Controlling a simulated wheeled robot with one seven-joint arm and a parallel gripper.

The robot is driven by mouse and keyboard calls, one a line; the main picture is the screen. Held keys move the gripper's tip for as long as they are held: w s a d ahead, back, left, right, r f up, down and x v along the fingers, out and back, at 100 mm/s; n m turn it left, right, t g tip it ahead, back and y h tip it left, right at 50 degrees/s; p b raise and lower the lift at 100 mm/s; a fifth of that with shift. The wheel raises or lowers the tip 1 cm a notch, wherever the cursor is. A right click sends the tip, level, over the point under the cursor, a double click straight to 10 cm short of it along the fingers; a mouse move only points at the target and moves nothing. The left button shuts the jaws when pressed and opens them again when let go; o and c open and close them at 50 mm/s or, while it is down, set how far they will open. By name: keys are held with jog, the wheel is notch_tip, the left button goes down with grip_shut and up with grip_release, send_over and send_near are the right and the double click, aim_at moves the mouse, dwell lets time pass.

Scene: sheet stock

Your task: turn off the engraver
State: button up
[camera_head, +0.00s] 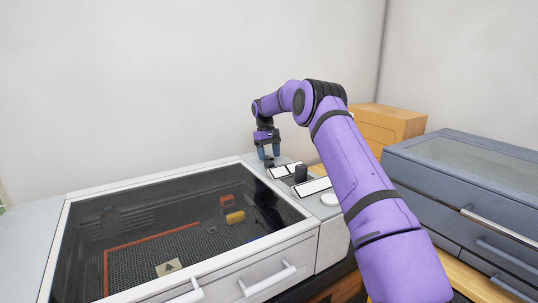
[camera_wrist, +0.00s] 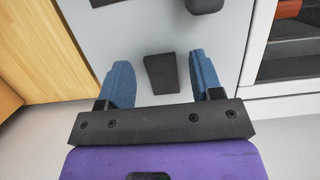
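The engraver (camera_head: 275,250) is a white machine with a dark see-through lid (camera_head: 130,220) that is closed. Its grey control strip (camera_head: 328,213) runs along the right side, with a black knob (camera_head: 301,173), white label plates and a round white button (camera_head: 330,200). My gripper (camera_head: 269,155) points down over the far end of this strip. In the wrist view my gripper (camera_wrist: 159,62) is open, its blue fingers on either side of a small black block (camera_wrist: 161,74) on the panel. Gaps show on both sides of the block. I cannot tell its setting.
A grey-blue cabinet (camera_head: 470,180) with bar handles stands at the right, and a wooden box (camera_head: 388,122) stands behind it. A white wall closes off the back. Inside the engraver lie a yellow block (camera_head: 235,217) and a tag (camera_head: 168,267).

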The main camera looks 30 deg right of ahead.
jog(key=v, duration=1)
jog(key=shift+r, duration=0.35)
dwell(0.3)
